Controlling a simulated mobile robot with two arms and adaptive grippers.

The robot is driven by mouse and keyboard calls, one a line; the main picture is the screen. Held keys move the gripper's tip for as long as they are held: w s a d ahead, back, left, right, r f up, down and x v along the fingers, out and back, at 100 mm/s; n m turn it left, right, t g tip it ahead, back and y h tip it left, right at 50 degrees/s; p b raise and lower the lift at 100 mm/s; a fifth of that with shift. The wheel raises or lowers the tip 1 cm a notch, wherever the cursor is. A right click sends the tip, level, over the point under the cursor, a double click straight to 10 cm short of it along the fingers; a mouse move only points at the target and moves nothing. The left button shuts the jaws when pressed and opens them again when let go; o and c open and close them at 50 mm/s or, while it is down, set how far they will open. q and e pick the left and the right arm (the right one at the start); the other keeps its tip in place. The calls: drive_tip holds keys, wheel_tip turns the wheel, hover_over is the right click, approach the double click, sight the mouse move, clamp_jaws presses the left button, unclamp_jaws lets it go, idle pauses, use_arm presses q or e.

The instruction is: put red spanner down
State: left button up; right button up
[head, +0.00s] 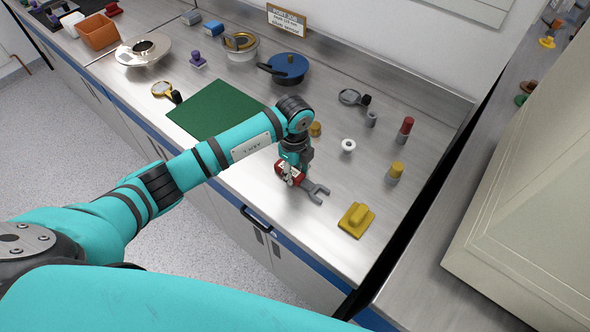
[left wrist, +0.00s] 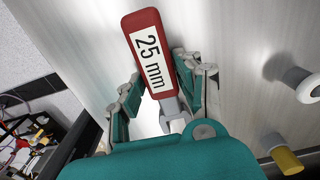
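The red spanner (head: 316,191) has a red handle and a grey open jaw. It is at the counter surface near the front edge; I cannot tell whether it rests fully on it. My left gripper (head: 290,176) points down at the handle. In the left wrist view the red handle (left wrist: 150,55), labelled "25 mm", lies between the two fingers of the left gripper (left wrist: 157,75). My right gripper is out of view.
A yellow block with a grip (head: 356,220) is right of the spanner. A white ring (head: 348,145), a brass piece (head: 315,129), a yellow-topped cylinder (head: 395,173) and a red-topped one (head: 404,130) stand behind. A green mat (head: 212,110) lies left. Bare counter surrounds the jaw.

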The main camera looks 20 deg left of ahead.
sight(294, 173)
use_arm(q)
drive_tip(key=o, duration=0.3)
drive_tip(key=shift+o, duration=0.2)
drive_tip(key=shift+r, duration=0.1)
wheel_tip(294, 173, up, 12)
drive_tip(key=b, duration=0.2)
drive_tip(key=shift+b, duration=0.4)
drive_tip(key=shift+a, duration=0.1)
